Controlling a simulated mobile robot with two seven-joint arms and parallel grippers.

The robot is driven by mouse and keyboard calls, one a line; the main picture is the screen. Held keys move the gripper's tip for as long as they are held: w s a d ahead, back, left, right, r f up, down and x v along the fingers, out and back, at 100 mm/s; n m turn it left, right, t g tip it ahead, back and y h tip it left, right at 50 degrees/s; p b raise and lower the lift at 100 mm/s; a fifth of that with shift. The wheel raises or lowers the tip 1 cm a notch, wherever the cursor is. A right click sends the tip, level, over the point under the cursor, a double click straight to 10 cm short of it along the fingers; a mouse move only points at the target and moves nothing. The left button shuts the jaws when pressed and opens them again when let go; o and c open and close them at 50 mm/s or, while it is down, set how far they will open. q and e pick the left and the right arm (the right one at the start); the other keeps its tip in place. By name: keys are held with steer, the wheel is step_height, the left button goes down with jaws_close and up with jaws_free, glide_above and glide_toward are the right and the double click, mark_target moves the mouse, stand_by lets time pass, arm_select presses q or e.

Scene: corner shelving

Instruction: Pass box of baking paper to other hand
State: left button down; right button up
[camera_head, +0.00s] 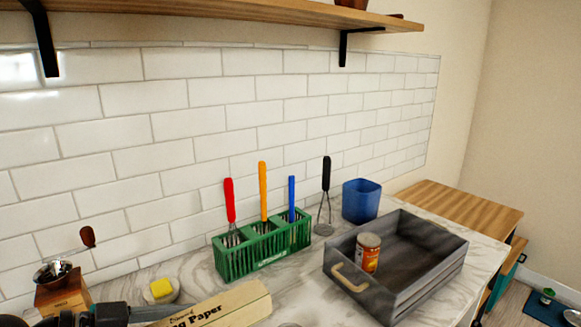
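The box of baking paper (225,305) is a long pale tan carton with dark lettering at the bottom edge of the head view. It lies at a slant, its right end higher in the picture, and its lower part is cut off by the frame. My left gripper (160,312) comes in from the lower left, with its grey finger at the box's left end. That end is hidden, so I cannot tell whether the fingers grip it. I also cannot tell whether the box rests on the counter. My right gripper is not in view.
A green basket of utensils (235,264) stands behind the box on the marble counter. A grey wooden crate (430,277) with a can (367,254) is at right, a blue cup (361,201) behind it. A shelf (200,19) hangs above.

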arm_select(q)
steer(key=shift+s+f+b, duration=0.35)
steer(key=shift+f+b, duration=0.1)
steer(key=shift+f, duration=0.05)
